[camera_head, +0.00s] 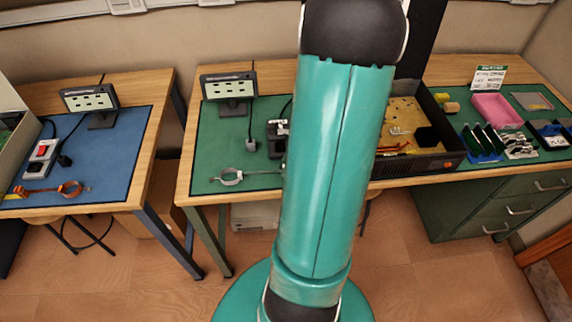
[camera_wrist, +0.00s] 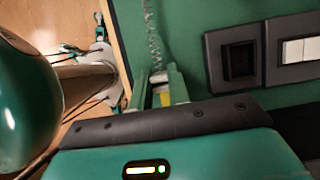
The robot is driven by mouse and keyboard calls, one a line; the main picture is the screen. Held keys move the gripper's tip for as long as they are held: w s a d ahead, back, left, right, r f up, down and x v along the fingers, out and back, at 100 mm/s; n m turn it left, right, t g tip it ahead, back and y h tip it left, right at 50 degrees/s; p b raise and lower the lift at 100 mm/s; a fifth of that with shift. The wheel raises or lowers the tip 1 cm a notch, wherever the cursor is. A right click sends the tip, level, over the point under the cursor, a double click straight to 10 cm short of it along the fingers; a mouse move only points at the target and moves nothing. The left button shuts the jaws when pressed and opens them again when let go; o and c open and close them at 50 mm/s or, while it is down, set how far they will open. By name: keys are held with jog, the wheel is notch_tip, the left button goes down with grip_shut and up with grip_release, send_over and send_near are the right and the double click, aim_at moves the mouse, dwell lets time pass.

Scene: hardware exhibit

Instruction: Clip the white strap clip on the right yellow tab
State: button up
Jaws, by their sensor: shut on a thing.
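In the wrist view my gripper (camera_wrist: 160,82) has two green fingers shut on a small white clip (camera_wrist: 158,78). A pale coiled cord (camera_wrist: 152,35) runs up from it across the green mat. A bit of yellow (camera_wrist: 165,98) shows between the fingers; I cannot tell what it belongs to. In the head view my arm hides the gripper and the clip. A pale strap loop (camera_head: 230,177) lies on the green mat, its cord going right behind my arm. I cannot make out the right yellow tab.
A black two-part device (camera_wrist: 240,60) lies right of my gripper; it also shows beside my arm in the head view (camera_head: 276,137). A small screen (camera_head: 229,87) stands behind. An open black case (camera_head: 433,160) and pink tray (camera_head: 497,109) are right.

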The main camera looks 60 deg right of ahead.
jog(key=shift+f, duration=0.15)
jog(key=o, duration=0.8)
jog(key=o, duration=0.4)
jog(key=shift+c, duration=0.2)
jog(key=shift+r, duration=0.65)
jog(key=shift+r, duration=3)
